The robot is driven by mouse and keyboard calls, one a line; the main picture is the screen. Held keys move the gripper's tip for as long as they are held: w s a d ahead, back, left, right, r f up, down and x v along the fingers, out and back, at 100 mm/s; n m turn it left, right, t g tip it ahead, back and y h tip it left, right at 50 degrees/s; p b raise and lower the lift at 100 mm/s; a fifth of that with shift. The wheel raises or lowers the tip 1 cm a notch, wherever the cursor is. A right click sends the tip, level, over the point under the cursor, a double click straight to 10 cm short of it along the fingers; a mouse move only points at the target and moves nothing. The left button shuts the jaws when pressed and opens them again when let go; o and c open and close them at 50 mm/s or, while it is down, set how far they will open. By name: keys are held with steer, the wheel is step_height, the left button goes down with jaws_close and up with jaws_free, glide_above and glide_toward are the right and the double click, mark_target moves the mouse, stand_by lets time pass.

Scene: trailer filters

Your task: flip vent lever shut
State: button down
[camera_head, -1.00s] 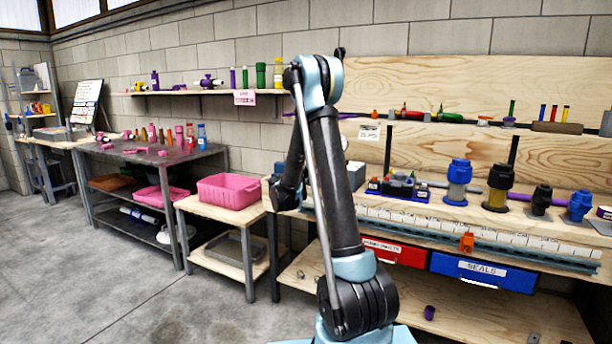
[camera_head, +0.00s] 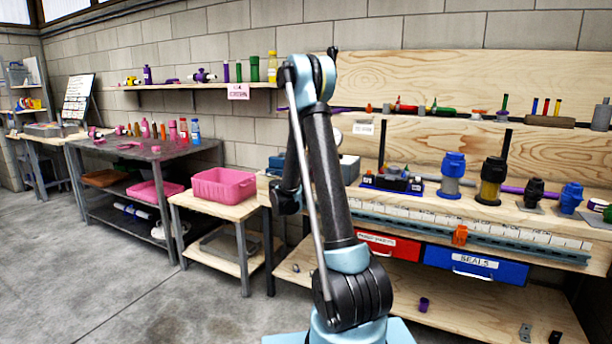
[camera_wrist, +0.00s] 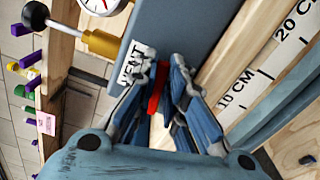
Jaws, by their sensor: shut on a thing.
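In the wrist view, a red lever (camera_wrist: 157,88) stands beside a white VENT label (camera_wrist: 136,62) on a blue-grey panel (camera_wrist: 195,28). My gripper (camera_wrist: 163,72) has its fingers closed on the red lever, one finger on each side. The lever's far end and pivot are partly hidden by the fingers. In the head view, my gripper and the lever are hidden behind my own arm.
A dial gauge (camera_wrist: 100,4) and a tan cylinder (camera_wrist: 101,42) on a rod with a black knob (camera_wrist: 35,15) sit close left of the label. A ruler strip (camera_wrist: 262,76) runs on the right. A pink bin (camera_head: 224,185) stands left of my arm; floor at left is clear.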

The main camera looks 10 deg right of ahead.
steer(key=shift+s+d+f+m, duration=0.15)
steer(key=shift+f+m, duration=0.35)
steer(key=shift+m, duration=0.7)
steer(key=c, duration=1.6)
jaws_free()
steer(key=shift+f, duration=0.1)
steer(key=shift+c, duration=0.2)
steer(key=v, duration=1.2)
